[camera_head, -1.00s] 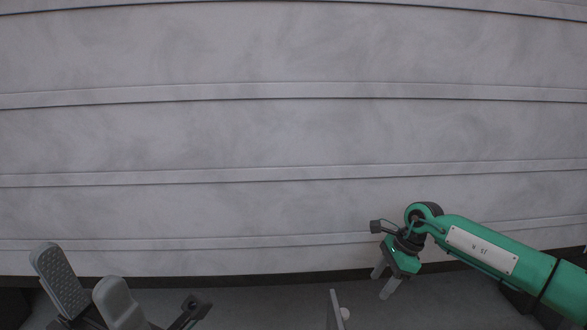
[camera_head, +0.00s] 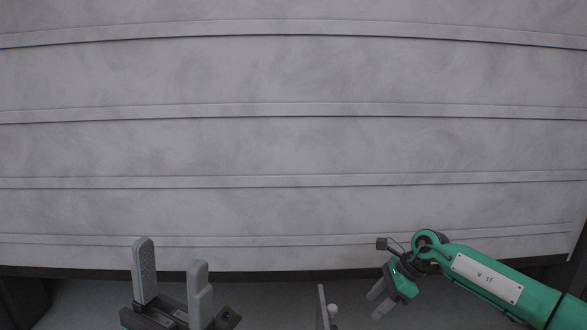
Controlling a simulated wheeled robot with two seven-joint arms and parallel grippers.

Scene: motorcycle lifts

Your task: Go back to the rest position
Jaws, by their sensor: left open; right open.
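My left gripper (camera_head: 172,268) is at the bottom left of the head view. Its two grey fingers stand upright and apart, with nothing between them. My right gripper (camera_head: 379,297) is at the lower right, at the end of my green arm. Its grey fingers point down and to the left, and it holds nothing that I can see. Both grippers appear in front of the lower part of a pale grey panelled surface.
The pale grey surface (camera_head: 290,145) with horizontal ridges fills most of the view and is bare. Below its dark lower edge lies a grey floor (camera_head: 265,300). A thin upright plate with a round white knob (camera_head: 332,310) stands at the bottom, between my grippers.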

